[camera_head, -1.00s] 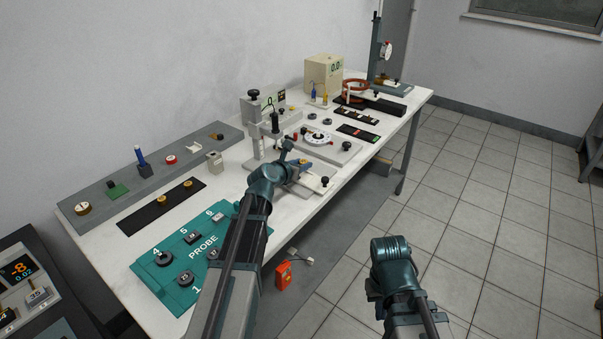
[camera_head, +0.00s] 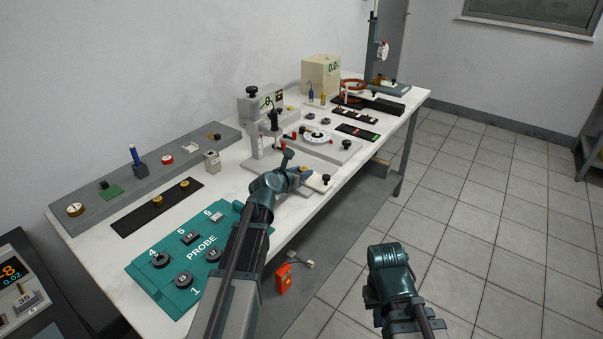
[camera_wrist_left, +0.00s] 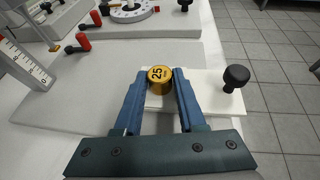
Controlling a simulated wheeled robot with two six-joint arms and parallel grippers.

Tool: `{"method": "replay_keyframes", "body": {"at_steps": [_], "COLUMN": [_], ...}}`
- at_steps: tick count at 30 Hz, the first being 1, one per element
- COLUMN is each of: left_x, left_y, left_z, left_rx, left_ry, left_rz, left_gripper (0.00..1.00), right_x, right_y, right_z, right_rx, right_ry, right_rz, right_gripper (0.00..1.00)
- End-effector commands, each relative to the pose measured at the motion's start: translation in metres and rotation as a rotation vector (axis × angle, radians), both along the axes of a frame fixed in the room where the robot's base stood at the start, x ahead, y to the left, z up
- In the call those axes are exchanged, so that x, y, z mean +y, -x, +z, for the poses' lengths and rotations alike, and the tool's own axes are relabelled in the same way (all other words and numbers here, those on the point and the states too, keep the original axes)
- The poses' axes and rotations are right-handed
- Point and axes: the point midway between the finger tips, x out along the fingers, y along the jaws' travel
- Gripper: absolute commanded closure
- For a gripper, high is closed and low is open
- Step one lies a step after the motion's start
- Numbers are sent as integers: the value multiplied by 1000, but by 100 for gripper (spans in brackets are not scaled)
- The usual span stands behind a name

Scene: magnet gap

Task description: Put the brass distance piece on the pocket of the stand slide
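The brass distance piece (camera_wrist_left: 160,80), a short round cylinder marked 25, sits between the fingertips of my left gripper (camera_wrist_left: 160,76). Both fingers appear to touch its sides. It is over the white stand slide (camera_wrist_left: 207,88), which has a black knob at its right end; the slide also shows in the head view (camera_head: 317,185). The pocket is hidden under the piece, and I cannot tell whether the piece rests in it. In the head view my left arm partly covers this spot. My right gripper is at the lower right over the floor; its fingers are not visible.
The grey measuring stand (camera_head: 262,104) stands behind the slide. A plate with a round white dial (camera_head: 317,136) is to its right. A black strip (camera_head: 148,211) carries two other brass pieces. The teal PROBE board (camera_head: 181,268) lies at the near left.

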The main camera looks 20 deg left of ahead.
Motion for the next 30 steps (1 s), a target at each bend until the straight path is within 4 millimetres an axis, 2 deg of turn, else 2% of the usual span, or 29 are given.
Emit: {"method": "replay_keyframes", "body": {"at_steps": [1,3,4,11,24,30], "left_x": [0,0,0,0,15,19], "left_y": [0,0,0,0,81,102], "left_z": [0,0,0,7,40,48], "left_rx": [1,0,0,0,0,1], "left_ry": [0,0,0,-1,0,0], "left_rz": [0,0,0,0,2,0], "left_gripper": [50,37,34,34,34,34], "right_x": [0,0,0,0,0,0], "right_y": [0,0,0,0,0,0], "right_z": [1,1,0,7,40,48], "right_rx": [0,0,0,0,0,0], "right_ry": [0,0,0,0,0,0], "right_rz": [0,0,0,0,0,0], "right_gripper": [100,100,100,100,100,100]}}
